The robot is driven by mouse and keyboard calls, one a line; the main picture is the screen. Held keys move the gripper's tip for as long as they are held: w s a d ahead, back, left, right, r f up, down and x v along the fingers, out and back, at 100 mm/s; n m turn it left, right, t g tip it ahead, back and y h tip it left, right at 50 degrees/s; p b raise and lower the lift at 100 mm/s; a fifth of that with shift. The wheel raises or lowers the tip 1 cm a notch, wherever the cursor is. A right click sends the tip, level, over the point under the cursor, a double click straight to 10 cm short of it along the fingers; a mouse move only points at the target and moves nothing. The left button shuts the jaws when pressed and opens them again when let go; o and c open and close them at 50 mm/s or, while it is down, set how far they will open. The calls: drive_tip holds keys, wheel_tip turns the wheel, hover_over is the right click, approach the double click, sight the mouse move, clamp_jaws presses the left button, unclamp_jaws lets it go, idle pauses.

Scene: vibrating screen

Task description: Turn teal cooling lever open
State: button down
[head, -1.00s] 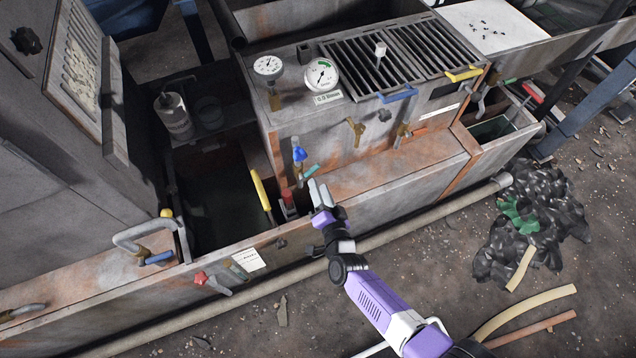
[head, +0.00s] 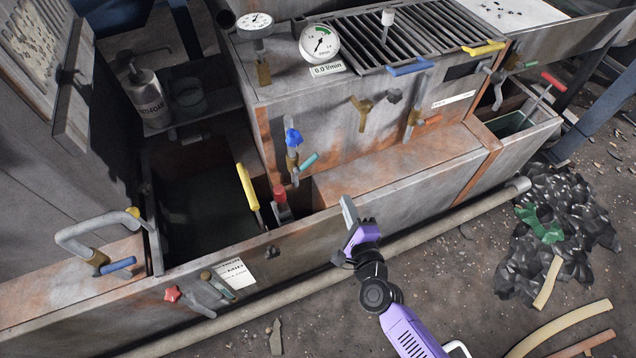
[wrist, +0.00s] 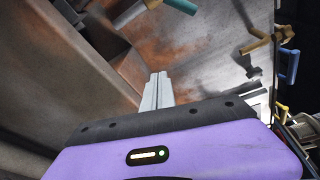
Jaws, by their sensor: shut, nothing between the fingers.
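The teal lever (head: 308,161) sticks out to the upper right from a brass valve on the pipe below a blue handle (head: 292,137), on the front of the metal housing. The teal lever also shows at the top edge of the wrist view (wrist: 178,5), partly cut off. My gripper (head: 346,206) is shut and empty, in front of the ledge, below and to the right of the teal lever and apart from it. In the wrist view its fingertips (wrist: 158,78) are together, pointing up the picture. A round flow gauge (head: 320,43) stands above a label reading 0.0 l/min (head: 327,69).
A yellow lever (head: 248,187) and a red-handled one (head: 280,195) stand left of the teal lever. A brass valve (head: 362,112) and an orange-handled valve (head: 430,120) sit to its right. The ledge (head: 400,170) is bare. Black rubble (head: 570,220) lies on the floor at right.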

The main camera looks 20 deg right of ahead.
sight(306, 164)
wheel_tip(306, 164, up, 4)
drive_tip(key=a+m+y, duration=0.1)
drive_tip(key=a+m, duration=0.1)
drive_tip(key=m, duration=0.3)
drive_tip(key=shift+m+t, duration=0.3)
drive_tip(key=shift+m, duration=0.2)
drive_tip(key=w, duration=0.3)
drive_tip(key=w+f+b, duration=0.1)
drive_tip(key=w, duration=0.6)
drive_tip(key=shift+w+d+f, duration=0.25)
drive_tip(key=shift+w+f, duration=0.05)
drive_tip(key=shift+w, duration=0.1)
drive_tip(key=shift+s+a+r+p, duration=0.25)
drive_tip(key=shift+a+r+p, duration=0.35)
drive_tip(key=shift+r+p, duration=0.3)
drive_tip(key=shift+s+a+r+p, duration=0.25)
drive_tip(key=shift+a+r+p, duration=0.35)
drive_tip(key=shift+r+p, duration=0.2)
